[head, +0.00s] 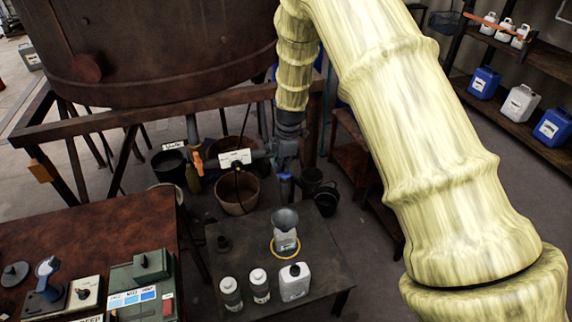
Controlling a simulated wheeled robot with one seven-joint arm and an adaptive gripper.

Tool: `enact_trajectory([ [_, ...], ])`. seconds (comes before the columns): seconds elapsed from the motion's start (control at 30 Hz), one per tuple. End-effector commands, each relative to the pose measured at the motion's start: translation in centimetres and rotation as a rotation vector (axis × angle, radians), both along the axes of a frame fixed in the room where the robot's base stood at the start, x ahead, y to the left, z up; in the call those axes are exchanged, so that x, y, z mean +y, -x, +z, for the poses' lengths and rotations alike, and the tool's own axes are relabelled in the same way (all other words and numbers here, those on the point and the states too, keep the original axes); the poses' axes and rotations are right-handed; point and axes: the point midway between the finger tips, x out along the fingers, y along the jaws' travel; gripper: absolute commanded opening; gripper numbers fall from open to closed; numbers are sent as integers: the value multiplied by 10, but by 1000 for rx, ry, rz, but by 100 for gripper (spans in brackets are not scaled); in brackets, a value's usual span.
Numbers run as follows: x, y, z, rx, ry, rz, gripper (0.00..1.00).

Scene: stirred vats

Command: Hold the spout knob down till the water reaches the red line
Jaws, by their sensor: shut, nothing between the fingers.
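My arm reaches down from the top, and my gripper (285,154) is shut, its tips close to a pipe and spout (286,180) below the big vat. The gripper hides the knob, so I cannot tell whether it touches it or presses it down. A white jug (285,240) with a dark funnel (285,219) in its neck stands under the spout on a small dark table, inside a yellow ring (273,250). I cannot make out the red line or the water level, and no stream shows clearly.
A rusty vat (150,45) stands on a frame behind. Two white bottles (260,285) and a white canister (295,282) stand on the small table's (325,265) front. A brown bucket (236,195) sits behind it. A reddish bench (90,235) holds devices at left.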

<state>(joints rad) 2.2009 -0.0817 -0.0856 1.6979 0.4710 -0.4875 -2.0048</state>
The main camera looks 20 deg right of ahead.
Motion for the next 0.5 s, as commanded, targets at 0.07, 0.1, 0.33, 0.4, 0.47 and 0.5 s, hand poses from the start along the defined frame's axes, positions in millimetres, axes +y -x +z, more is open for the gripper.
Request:
enact_trajectory([
  [0.07, 0, 0, -3, 0, -1, 0, 0],
  [0.1, 0, 0, -6, 1, -1, -1, 0],
  [0.33, 1, 0, -25, 1, -1, 0, 0],
  [0.4, 1, 0, -27, 0, -1, 0, 0],
  [0.47, 1, 0, -28, 1, -1, 0, 0],
  [0.5, 1, 1, -29, 2, -1, 0, 0],
])
